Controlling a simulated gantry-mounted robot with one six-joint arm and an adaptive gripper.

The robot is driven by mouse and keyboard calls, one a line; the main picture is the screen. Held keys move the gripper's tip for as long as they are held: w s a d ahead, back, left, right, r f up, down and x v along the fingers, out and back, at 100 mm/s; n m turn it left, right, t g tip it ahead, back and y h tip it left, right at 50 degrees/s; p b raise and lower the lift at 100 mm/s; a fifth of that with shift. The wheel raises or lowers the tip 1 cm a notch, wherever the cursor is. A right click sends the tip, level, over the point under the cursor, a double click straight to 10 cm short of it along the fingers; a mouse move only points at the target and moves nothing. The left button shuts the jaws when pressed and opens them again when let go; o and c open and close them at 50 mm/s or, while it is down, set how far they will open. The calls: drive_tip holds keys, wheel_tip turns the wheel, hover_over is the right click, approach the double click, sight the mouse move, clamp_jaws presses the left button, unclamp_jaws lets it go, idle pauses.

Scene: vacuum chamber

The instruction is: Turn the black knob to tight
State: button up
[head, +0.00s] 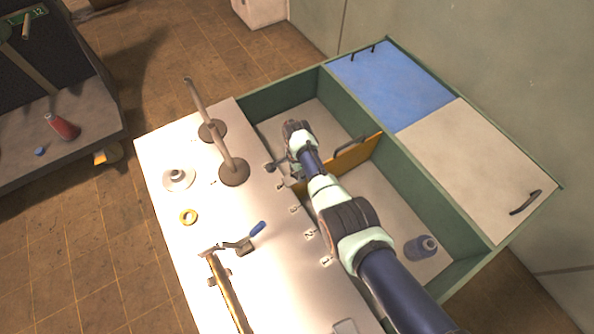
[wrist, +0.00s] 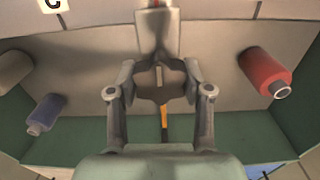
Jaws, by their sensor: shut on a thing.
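In the wrist view, my gripper (wrist: 160,78) has both fingers closed in around a dark, brownish knob-like shape (wrist: 152,93), which I take to be the black knob. Much of it is hidden by the fingers, so its turn angle and any tight mark cannot be read. A grey block (wrist: 156,38) stands just beyond the fingertips. In the head view, my arm reaches down into the green-walled bin beside the white bench, and its end covers the knob.
An orange divider (head: 357,153) with a dark handle crosses the bin close to my arm. A red cylinder (wrist: 264,72) and a blue cylinder (wrist: 45,114) flank my gripper. Two upright rods stand on the white bench (head: 160,150).

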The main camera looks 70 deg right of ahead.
drive_tip(key=o, duration=1.2)
drive_tip(key=shift+r, duration=0.1)
wheel_tip(320, 180, up, 12)
drive_tip(key=shift+f, duration=0.1)
